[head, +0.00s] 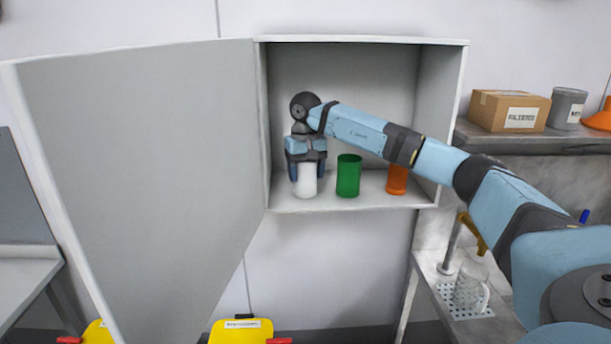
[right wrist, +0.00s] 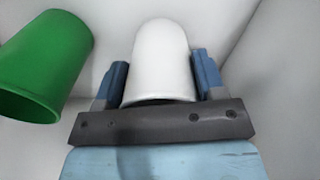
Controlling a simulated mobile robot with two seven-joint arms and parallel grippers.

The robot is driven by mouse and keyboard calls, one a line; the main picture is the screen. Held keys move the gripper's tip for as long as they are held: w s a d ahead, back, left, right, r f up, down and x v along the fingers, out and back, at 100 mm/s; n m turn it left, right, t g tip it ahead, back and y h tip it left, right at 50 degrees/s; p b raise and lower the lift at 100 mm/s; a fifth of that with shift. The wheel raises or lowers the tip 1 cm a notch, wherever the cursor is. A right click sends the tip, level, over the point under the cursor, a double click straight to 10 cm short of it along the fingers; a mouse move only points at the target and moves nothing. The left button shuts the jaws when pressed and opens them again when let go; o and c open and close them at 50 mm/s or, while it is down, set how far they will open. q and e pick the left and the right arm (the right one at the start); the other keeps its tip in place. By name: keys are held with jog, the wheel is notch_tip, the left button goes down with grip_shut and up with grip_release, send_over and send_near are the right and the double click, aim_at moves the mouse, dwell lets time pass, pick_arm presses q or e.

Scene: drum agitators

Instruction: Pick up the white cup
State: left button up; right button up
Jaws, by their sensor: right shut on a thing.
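The white cup (head: 306,182) stands at the left of the open wall cabinet, on its floor. My right gripper (head: 305,172) reaches down over it from above, with one blue finger on each side of the cup. In the right wrist view the white cup (right wrist: 161,60) sits between the two fingers of the right gripper (right wrist: 160,80), which is shut on it. I cannot tell whether the cup still touches the cabinet floor. My left gripper is not in view.
A green cup (head: 348,175) stands close to the right of the white cup, and an orange cup (head: 397,180) further right. The cabinet door (head: 150,170) is swung open to the left. A shelf at right holds a cardboard box (head: 508,111) and a grey container (head: 567,108).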

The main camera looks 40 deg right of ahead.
jog(key=shift+s+r+b, duration=0.1)
jog(key=shift+r+b, duration=0.15)
jog(key=shift+b, duration=0.15)
notch_tip(320, 180, up, 6)
jog(key=b, duration=0.2)
jog(key=s+d+b, duration=0.1)
jog(key=s+b, duration=0.3)
jog(key=s, duration=1.5)
jog(key=shift+s+d+r+b, duration=0.2)
jog(key=shift+s+d+b, duration=0.1)
jog(key=shift+b, duration=0.05)
